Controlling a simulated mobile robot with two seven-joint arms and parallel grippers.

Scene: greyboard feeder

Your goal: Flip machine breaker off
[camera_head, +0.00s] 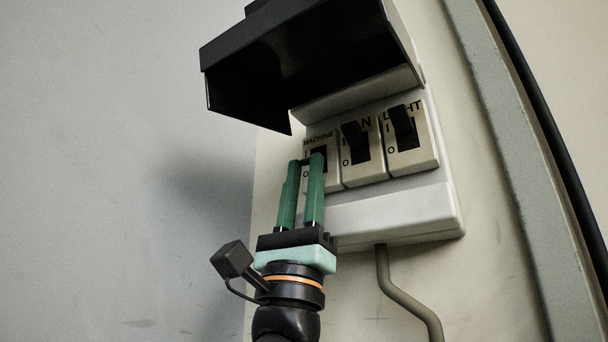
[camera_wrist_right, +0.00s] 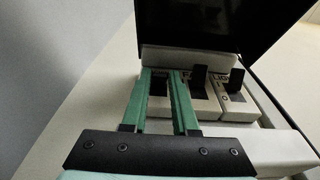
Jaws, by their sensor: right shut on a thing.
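The machine breaker (camera_head: 333,172) is the leftmost switch in a white wall box, with MACHINE, I and O printed on its face. My right gripper (camera_head: 304,162) comes from below with two green fingers in front of it. The fingers are shut on the machine breaker's lever, which they mostly hide; a dark part shows beside the right fingertip. I cannot tell the lever's position. In the right wrist view, the fingers (camera_wrist_right: 161,73) reach up over the leftmost switch. My left gripper is in neither view.
The middle breaker (camera_head: 366,173) and the LIGHT breaker (camera_head: 411,160) stand close on the right, their black levers up at the I end. A black cover (camera_head: 300,75) is raised above the switches. A grey cable (camera_head: 397,296) runs below the box (camera_head: 400,212). The left side is free.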

